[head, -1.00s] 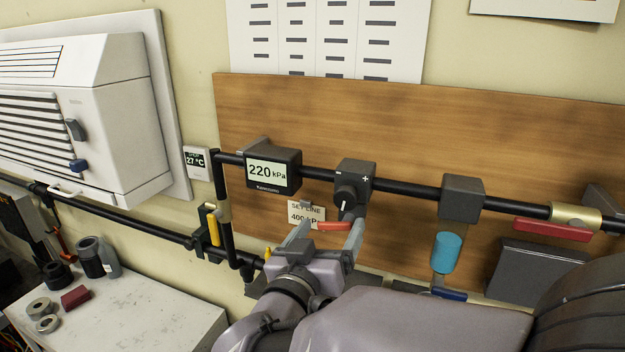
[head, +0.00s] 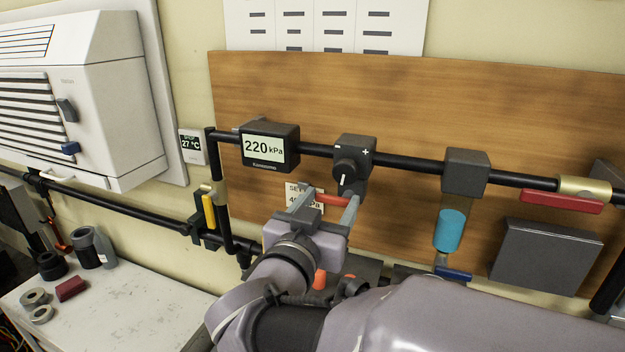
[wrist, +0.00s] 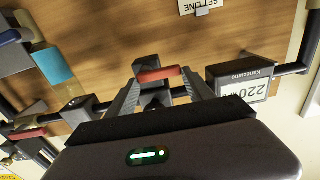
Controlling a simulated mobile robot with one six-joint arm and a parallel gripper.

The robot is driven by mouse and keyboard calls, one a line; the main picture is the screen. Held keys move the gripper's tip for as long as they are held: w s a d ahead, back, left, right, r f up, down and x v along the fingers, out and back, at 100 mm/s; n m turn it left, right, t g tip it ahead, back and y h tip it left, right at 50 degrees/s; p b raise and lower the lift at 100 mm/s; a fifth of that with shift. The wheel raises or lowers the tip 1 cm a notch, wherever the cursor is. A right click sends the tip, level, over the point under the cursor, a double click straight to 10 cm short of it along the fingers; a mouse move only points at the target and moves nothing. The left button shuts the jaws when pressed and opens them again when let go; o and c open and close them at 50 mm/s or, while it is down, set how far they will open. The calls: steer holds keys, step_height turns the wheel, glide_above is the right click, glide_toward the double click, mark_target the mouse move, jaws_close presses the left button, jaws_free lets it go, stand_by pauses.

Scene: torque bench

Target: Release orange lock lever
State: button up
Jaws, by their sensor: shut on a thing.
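The orange lock lever (head: 331,198) is a short red-orange bar, roughly level, just below the dark pressure regulator (head: 355,150) and its round knob (head: 345,172). My gripper (head: 332,195) reaches up from below with one finger at each end of the lever, shut on it lengthwise. In the wrist view the lever (wrist: 158,75) also spans between the fingertips of my gripper (wrist: 160,82), in front of the regulator. The gauge (head: 269,148) reads 220 kPa. The set-line label (head: 294,188) is partly hidden behind the left finger.
A black pipe (head: 410,168) runs across the wooden board (head: 430,110). To the right are a blue cylinder (head: 449,231), a red-handled valve (head: 560,202) and a grey box (head: 545,254). A yellow-handled valve (head: 209,212) stands left. A white bench (head: 120,310) holds small items at lower left.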

steer(key=o, duration=1.4)
steer(key=shift+w, duration=0.1)
steer(key=b+v, duration=0.2)
steer(key=v, duration=1.5)
steer(key=shift+s+b, duration=0.25)
steer(key=shift+b, duration=0.05)
